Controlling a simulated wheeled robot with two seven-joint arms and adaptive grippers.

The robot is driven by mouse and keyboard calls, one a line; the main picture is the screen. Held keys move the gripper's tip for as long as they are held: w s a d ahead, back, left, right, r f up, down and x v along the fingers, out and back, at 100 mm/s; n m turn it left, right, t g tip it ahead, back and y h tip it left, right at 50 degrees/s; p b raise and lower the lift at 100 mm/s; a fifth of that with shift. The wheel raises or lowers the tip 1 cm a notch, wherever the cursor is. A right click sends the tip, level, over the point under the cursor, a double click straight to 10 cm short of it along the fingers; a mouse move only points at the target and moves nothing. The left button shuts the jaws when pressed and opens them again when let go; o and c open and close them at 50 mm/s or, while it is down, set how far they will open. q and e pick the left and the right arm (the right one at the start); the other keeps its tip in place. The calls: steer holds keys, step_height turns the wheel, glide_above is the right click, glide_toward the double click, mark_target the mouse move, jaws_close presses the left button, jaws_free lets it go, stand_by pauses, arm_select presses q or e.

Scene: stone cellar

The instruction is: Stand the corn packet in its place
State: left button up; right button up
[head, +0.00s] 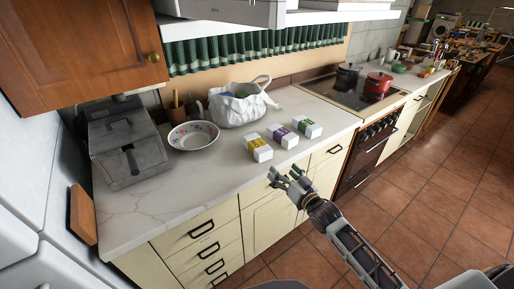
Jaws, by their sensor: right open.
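Three small white packets stand in a row near the front edge of the marble counter (170,207). One has a yellow label (258,149), one a purple label (283,136) and one a green label (307,127). The print is too small to read; the yellow one may be the corn packet. No marked place for it can be made out. My right gripper (288,176) is open and empty, in front of the counter edge and nearer to me than the packets, touching none of them. My left gripper is out of view.
A white plastic bag (238,107) and a patterned bowl (194,135) stand behind the packets. A grey metal box (124,150) is at the left. A stove with a red pot (378,84) lies to the right. Bare counter lies in front of the bowl.

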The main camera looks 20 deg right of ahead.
mark_target(266, 154)
steer(key=shift+a+r+n, duration=0.1)
steer(key=shift+r+n, duration=0.1)
steer(key=shift+n, duration=0.75)
steer(key=shift+a+r+n, duration=0.1)
steer(key=shift+r+n, duration=0.1)
steer(key=shift+n, duration=0.75)
steer(key=shift+w, duration=0.1)
steer(key=shift+x, duration=3.95)
steer(key=shift+w+a+r, duration=0.1)
steer(key=shift+w+a, duration=0.05)
steer(key=shift+w, duration=0.05)
steer(key=shift+w, duration=0.1)
steer(key=shift+a+r+p+x, duration=0.1)
steer(key=shift+p+x, duration=0.05)
steer(key=shift+x, duration=0.55)
steer(key=shift+a+r+p+x, duration=0.1)
steer(key=shift+a+p+x, duration=0.05)
steer(key=shift+x, duration=1.6)
